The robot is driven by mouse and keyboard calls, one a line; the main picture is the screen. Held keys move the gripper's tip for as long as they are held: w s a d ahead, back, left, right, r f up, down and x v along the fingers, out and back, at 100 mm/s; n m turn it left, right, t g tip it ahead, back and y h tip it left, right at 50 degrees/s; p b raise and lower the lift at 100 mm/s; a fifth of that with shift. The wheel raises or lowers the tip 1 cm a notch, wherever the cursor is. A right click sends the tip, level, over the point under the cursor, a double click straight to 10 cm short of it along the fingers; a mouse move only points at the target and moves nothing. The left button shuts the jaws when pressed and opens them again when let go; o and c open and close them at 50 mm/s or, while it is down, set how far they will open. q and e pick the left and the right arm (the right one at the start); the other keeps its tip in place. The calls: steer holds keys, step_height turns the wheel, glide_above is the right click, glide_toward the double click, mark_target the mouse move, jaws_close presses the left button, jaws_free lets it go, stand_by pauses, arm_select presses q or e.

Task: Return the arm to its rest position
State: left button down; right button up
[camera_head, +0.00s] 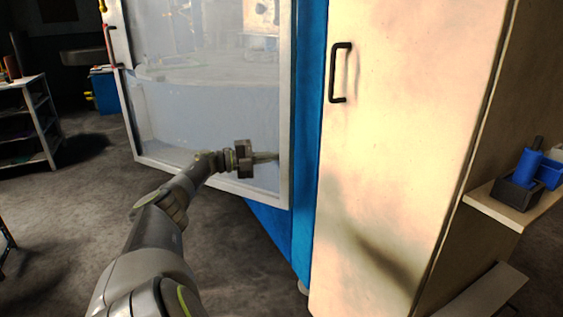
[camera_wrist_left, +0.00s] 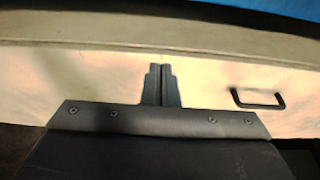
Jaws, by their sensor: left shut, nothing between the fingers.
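My left arm reaches in from the lower left of the head view. Its gripper (camera_head: 268,157) is in front of the glass door of a machine, near the door's right frame edge. In the left wrist view the two gripper fingers (camera_wrist_left: 161,84) are together, with nothing between them. Behind them in that view is a pale panel with a black handle (camera_wrist_left: 258,99) to the right of the fingers. I cannot tell from these frames whether the gripper touches the door. My right gripper is not in view.
The framed glass door (camera_head: 205,100) stands at the centre left. A pale cabinet panel (camera_head: 405,130) with a black handle (camera_head: 340,73) is right of it. A small shelf (camera_head: 515,207) at the right holds blue items (camera_head: 527,168). A grey rack (camera_head: 30,120) stands far left. Floor between is clear.

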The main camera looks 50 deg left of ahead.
arm_select(q)
steer(key=shift+s+a, duration=0.25)
steer(key=shift+a, duration=0.1)
